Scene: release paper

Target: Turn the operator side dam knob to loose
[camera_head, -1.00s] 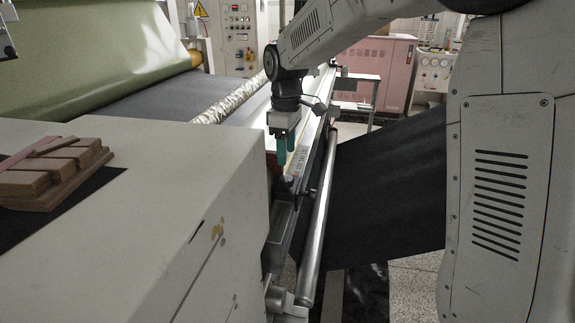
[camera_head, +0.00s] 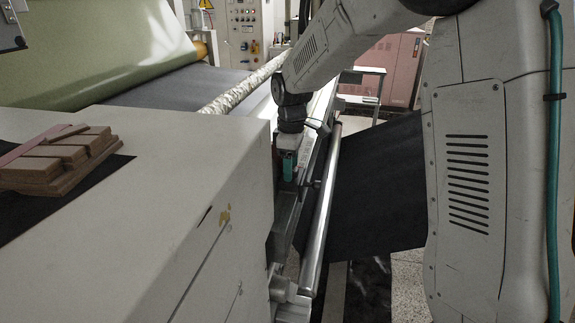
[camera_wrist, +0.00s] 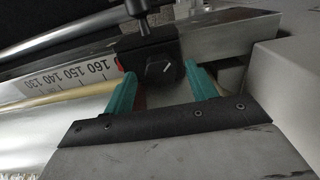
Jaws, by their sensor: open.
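The side dam knob (camera_wrist: 161,69) is a dark block-like knob with a white pointer mark, seen in the wrist view just beyond my fingertips. My gripper (camera_wrist: 163,88) has two green fingers, spread open, one on each side of the knob's lower part. I cannot tell whether they touch it. In the head view my gripper (camera_head: 289,166) points down beside the machine's metal rail, and the knob is hidden there. A black lever with a round stem (camera_wrist: 141,18) stands above the knob in the wrist view.
A printed scale (camera_wrist: 80,78) with numbers up to 160 runs left of the knob. A steel roller (camera_head: 322,215) lies right of my gripper. A large pale machine housing (camera_head: 160,180) with wooden blocks (camera_head: 60,160) on top fills the left.

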